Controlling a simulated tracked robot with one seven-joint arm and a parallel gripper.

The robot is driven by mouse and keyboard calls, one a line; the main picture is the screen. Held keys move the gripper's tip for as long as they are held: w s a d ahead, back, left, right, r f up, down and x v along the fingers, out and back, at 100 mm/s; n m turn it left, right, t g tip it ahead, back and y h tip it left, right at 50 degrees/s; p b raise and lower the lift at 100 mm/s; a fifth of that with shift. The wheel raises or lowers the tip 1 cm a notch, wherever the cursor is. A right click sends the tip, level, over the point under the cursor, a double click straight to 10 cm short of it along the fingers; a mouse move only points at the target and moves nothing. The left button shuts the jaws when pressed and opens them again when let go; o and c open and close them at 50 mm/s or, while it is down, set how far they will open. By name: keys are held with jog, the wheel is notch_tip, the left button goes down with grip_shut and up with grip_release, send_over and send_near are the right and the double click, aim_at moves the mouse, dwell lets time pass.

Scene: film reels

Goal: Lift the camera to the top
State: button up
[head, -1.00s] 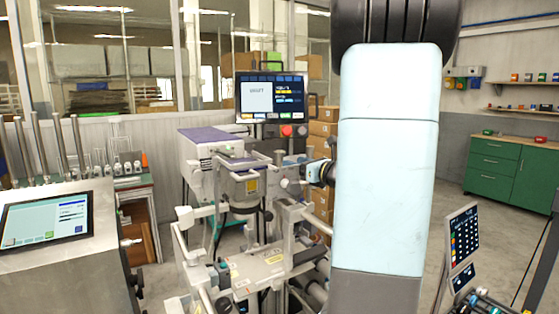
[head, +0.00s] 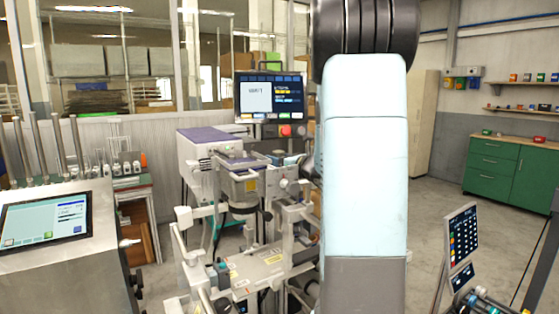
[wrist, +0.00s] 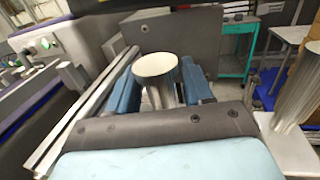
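A grey boxy unit with a dark ring beneath it (head: 241,188) sits on the machine's frame in the middle of the head view. It may be the camera, but I cannot tell for certain. My gripper is mostly hidden behind my arm in the head view. The cylinder looks upright, close to both fingers. Whether the fingers press on it is not clear.
A monitor (head: 270,97) stands above the machine. A steel console with a touchscreen (head: 45,218) is at left, and a dark panel (head: 463,235) is at right. In the wrist view, a metal rail (wrist: 85,115) runs left of my gripper and another silver cylinder (wrist: 300,90) stands at right.

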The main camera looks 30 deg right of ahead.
grip_shut()
dwell(0.4)
